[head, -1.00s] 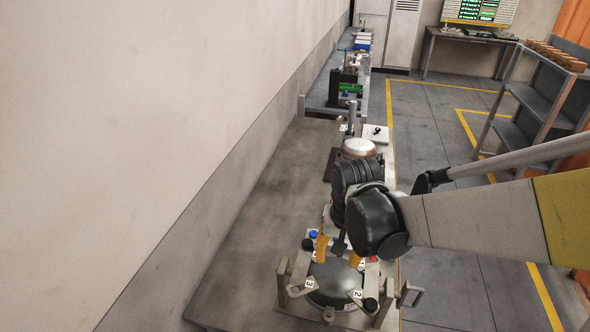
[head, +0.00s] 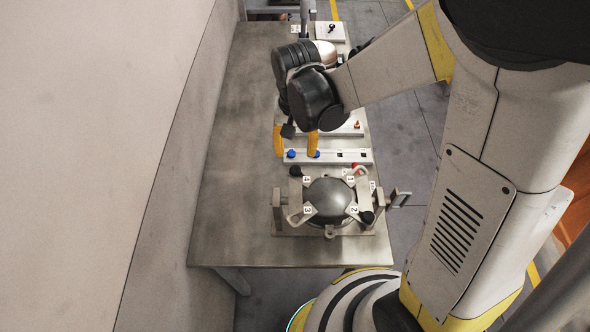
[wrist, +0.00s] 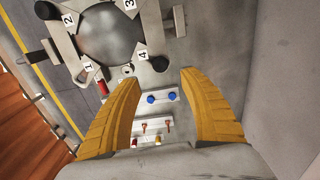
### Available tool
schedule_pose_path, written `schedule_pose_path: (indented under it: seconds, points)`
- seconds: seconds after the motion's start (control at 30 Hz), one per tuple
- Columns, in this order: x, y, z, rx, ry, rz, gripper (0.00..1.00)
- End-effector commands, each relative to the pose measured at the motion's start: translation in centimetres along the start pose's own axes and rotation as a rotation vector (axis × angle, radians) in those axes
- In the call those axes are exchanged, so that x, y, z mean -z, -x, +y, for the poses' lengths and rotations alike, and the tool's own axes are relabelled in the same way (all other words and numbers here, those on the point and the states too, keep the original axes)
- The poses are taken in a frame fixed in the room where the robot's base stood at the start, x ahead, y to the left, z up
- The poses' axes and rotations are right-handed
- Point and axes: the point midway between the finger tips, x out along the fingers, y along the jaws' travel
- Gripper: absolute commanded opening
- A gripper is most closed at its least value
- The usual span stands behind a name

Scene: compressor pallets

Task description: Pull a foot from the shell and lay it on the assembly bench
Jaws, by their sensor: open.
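The shell (head: 330,197) is a dark grey dome held in a metal fixture on the bench. Plates numbered 1 to 4 sit around it; plate 4 (head: 306,178) and plate 1 (head: 350,178) are on its far side, plates 3 and 2 on its near side. Dark round knobs show beside plate 4 (wrist: 160,63) and plate 2 (head: 367,217). My gripper (head: 296,142) has yellow fingers, spread apart and empty, beyond the shell's far side. In the wrist view my gripper (wrist: 158,77) has the shell (wrist: 110,33) ahead of its fingertips, apart from them. I cannot tell which part is the foot.
A light strip with blue knobs (head: 352,156) lies on the bench just beyond the fixture. Another strip with orange pieces (head: 350,129) lies farther back. The bench (head: 235,190) is bare on the left. A crank handle (head: 402,198) sticks out right of the fixture.

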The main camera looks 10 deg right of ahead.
Motion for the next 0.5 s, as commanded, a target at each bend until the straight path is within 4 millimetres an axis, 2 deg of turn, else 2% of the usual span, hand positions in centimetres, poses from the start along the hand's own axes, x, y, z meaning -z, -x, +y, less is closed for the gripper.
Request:
schedule_pose_path:
  seconds: [0.27, 0.5]
  points:
    - [0.0, -2.7, 0.0, 0.0, 0.0, 0.0, 0.5]
    - [0.0, -6.5, 0.0, 0.0, 0.0, 0.0, 0.5]
